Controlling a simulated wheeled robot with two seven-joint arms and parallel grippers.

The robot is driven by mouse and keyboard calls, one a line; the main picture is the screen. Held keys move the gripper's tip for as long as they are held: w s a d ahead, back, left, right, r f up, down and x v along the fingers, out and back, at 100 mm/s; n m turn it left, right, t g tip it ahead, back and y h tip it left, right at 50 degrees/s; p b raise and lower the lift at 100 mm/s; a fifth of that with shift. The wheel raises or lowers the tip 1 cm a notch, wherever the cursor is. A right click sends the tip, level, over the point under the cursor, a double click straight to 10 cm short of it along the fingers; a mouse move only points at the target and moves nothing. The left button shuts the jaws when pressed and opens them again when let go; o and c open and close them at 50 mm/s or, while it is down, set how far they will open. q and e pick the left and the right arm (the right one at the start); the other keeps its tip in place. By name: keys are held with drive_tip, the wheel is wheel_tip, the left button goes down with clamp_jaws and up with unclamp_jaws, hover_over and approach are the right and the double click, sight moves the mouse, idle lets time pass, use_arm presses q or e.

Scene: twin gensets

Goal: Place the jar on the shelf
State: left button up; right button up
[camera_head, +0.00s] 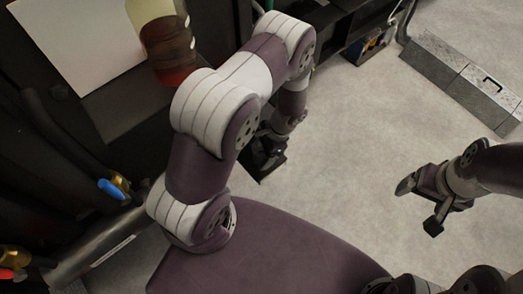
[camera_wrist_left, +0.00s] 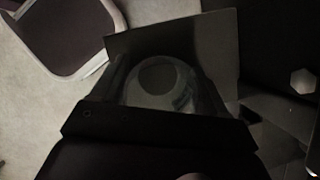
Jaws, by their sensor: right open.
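The jar (camera_wrist_left: 160,85) shows in the left wrist view as a clear, round glass vessel with a darker circle in its middle. It lies between the fingers of my left gripper (camera_wrist_left: 162,92), which looks shut on it. A dark square plate (camera_wrist_left: 215,40) lies just behind the jar; I cannot tell whether they touch. In the head view my left gripper (camera_head: 268,152) hangs low behind my left arm, beside the dark equipment, and the jar cannot be made out there. My right gripper (camera_head: 418,207) is open and empty above the floor at right.
A glass container with amber-red liquid (camera_head: 167,45) stands at upper left beside a white sheet (camera_head: 80,35). Hoses and a blue-handled valve (camera_head: 110,188) are at left. A grey metal box (camera_head: 465,80) lies at upper right. The pale floor between is clear.

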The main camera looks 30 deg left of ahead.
use_arm(q)
drive_tip(key=shift+o, duration=0.6)
drive_tip(key=shift+r, duration=0.2)
drive_tip(key=p+v, duration=0.2)
drive_tip(key=v, duration=1)
drive_tip(key=s+r+n+t+h, duration=0.3)
drive_tip(key=s+r+n, duration=0.4)
drive_tip(key=r, duration=0.6)
drive_tip(key=shift+s+a+r+n+t, duration=0.3)
drive_tip(key=shift+a+n+t, duration=0.1)
drive_tip(key=shift+n+t, duration=0.45)
